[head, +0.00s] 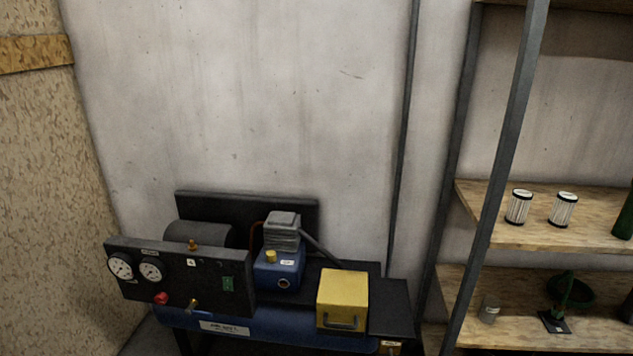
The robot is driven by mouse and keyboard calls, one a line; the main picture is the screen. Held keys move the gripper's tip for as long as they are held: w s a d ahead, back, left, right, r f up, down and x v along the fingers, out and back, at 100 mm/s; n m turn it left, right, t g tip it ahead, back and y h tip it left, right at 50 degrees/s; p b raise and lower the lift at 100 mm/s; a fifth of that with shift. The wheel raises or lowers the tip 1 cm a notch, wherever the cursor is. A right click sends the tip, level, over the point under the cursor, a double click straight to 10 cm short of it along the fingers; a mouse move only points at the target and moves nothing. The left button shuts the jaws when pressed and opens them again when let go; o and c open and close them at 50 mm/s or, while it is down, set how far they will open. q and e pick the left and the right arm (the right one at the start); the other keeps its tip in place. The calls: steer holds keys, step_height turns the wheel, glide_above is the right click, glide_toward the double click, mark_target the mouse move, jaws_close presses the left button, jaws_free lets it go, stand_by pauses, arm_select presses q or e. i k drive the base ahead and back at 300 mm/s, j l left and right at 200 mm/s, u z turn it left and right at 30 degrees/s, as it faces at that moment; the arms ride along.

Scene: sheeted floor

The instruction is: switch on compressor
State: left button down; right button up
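The compressor (270,322) stands against the back wall, low and left of centre in the head view. Its black front panel (210,290) carries two round white gauges (136,268), a red knob (161,298), a brass fitting (192,305) and a small green element (228,284). A small white switch or label (191,262) sits near the panel's top; which it is I cannot tell. Behind the panel are a dark motor cylinder (198,234) and a blue pump with a grey head (283,232). Neither of my grippers shows.
A yellow box with a handle (343,298) sits on the compressor's right side. A wooden shelf rack (560,237) with grey posts stands at the right, holding two white filters (519,207) and other items. A chipboard wall (45,180) bounds the left.

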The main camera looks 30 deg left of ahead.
mark_target(227, 285)
steer(key=u, duration=2)
